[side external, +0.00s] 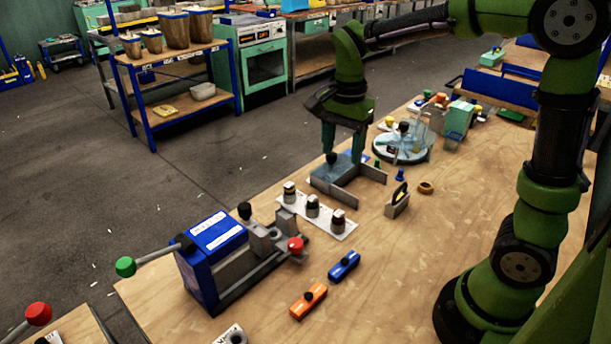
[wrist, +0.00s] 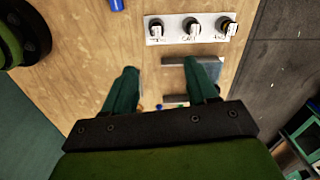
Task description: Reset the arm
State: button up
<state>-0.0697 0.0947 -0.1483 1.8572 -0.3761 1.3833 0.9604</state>
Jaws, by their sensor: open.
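My gripper (side external: 344,158) points down from my green arm over the wooden workbench (side external: 440,230). Its two fingers are apart, with nothing visible held between them. In the side view it hangs over or just behind a grey angled metal fixture (side external: 352,194); I cannot tell whether it touches. In the wrist view the fingertips (wrist: 165,70) are spread, and the right finger overlaps grey metal bars (wrist: 174,79). A row of dark-topped weights on a white plate (side external: 344,227) lies nearby; it also shows in the wrist view (wrist: 172,27).
A blue press (side external: 215,262) with a green-knobbed lever stands at the front left. A blue block (side external: 344,266) and an orange block (side external: 308,301) lie near it. A round glass-like fixture (side external: 402,148) and a green machine (side external: 457,122) stand behind. The bench's right middle is clear.

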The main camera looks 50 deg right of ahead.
jog(key=s+a+r+n+t+y, duration=0.1)
jog(key=s+a+r+n+t, duration=0.1)
jog(key=s+n, duration=0.4)
jog(key=s+a+r+n+t+y, duration=0.1)
jog(key=s+a+r+n+t, duration=0.1)
jog(key=s+n+t, duration=0.3)
jog(key=shift+s+a+n, duration=0.6)
jog(key=shift+a+n, duration=0.1)
jog(key=shift+a, duration=0.2)
